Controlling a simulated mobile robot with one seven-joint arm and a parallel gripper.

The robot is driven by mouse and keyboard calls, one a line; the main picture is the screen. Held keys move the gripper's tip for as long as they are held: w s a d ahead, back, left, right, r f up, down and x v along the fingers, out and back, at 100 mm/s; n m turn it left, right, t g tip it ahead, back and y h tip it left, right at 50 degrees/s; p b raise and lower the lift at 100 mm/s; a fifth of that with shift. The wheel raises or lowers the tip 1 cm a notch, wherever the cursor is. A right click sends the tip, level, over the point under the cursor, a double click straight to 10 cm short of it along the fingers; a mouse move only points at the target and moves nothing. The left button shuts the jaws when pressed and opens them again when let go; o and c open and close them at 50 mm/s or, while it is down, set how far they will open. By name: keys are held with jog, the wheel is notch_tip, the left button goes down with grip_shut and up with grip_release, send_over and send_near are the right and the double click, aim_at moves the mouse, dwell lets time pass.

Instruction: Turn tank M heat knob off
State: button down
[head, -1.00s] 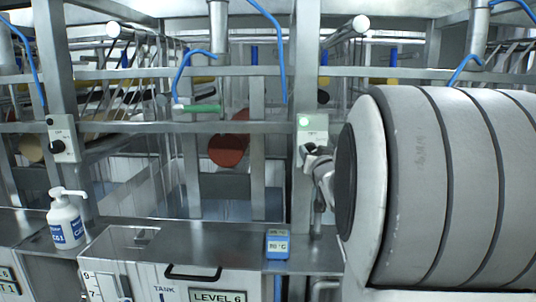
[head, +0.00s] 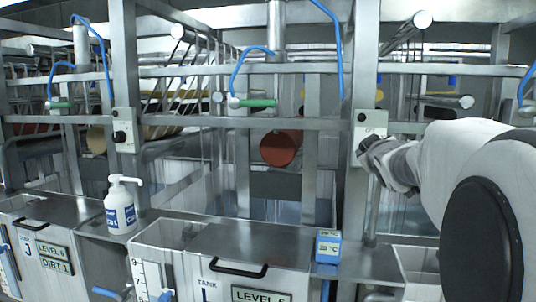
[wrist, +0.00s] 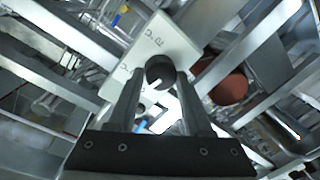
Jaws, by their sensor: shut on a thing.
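A pale control box (head: 368,125) marked OFF is mounted on the upright post right of centre in the head view. Its small lamp at the top looks dark. The box also fills the upper middle of the wrist view (wrist: 165,40). My gripper (head: 372,152) is at the lower part of this box. In the wrist view, its two dark fingers stand on either side of a round black knob (wrist: 160,70) with a white mark, shut on it. In the head view the gripper hides most of the knob. No tank letter is readable on the box.
A similar control box (head: 123,130) is on the post to the left. A white pump bottle (head: 120,207) and a blue-and-white block (head: 328,246) stand on the metal ledge. Rails, blue hoses and a red roller (head: 280,148) are behind.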

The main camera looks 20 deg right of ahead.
jog(key=shift+n+b, duration=0.5)
jog(key=shift+n, duration=0.4)
jog(key=shift+c, duration=1.6)
grip_release()
jog(key=shift+s+a, duration=0.1)
